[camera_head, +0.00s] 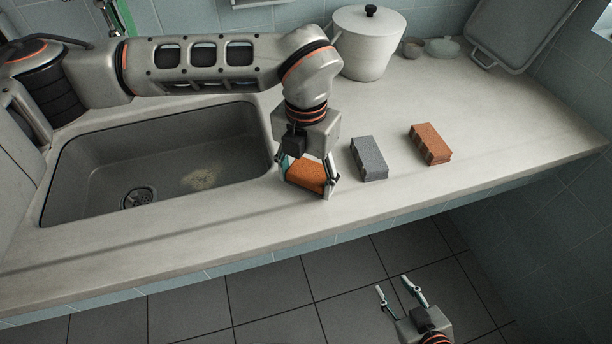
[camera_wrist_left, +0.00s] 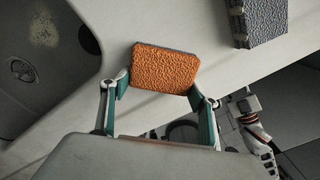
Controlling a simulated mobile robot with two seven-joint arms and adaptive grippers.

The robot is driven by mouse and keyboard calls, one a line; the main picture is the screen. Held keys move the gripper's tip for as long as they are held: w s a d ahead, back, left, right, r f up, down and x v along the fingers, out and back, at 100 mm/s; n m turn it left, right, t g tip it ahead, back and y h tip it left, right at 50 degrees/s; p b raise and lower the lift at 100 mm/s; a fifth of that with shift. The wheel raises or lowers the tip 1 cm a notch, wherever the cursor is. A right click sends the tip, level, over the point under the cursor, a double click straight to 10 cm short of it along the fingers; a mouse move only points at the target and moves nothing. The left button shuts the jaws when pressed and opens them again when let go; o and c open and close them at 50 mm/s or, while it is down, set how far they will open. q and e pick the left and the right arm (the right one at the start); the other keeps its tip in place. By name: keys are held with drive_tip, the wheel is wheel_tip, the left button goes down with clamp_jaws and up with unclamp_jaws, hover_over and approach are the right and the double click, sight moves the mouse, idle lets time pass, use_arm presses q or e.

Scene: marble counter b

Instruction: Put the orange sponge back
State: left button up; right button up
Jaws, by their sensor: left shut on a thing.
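The orange sponge (camera_head: 306,175) is between the fingers of my left gripper (camera_head: 308,178), just right of the sink. The gripper points down and is shut on it. In the left wrist view the sponge (camera_wrist_left: 165,68) shows its rough orange face between the two teal-padded fingers. I cannot tell whether it touches the counter. My right gripper (camera_head: 394,291) is open and empty, low in the head view over the floor in front of the counter.
A grey sponge-like block (camera_head: 369,158) lies right of my left gripper, and a brown-orange block (camera_head: 430,144) lies farther right. The sink (camera_head: 100,165) is to the left. A white lidded pot (camera_head: 365,48) stands behind. The counter's right side (camera_head: 520,145) is clear.

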sight(306, 177)
use_arm(q)
drive_tip(key=o, duration=1.1)
drive_tip(key=shift+f, duration=0.1)
drive_tip(key=shift+c, duration=0.2)
wheel_tip(306, 177, up, 12)
drive_tip(key=p, duration=0.1)
drive_tip(key=shift+r, duration=0.2)
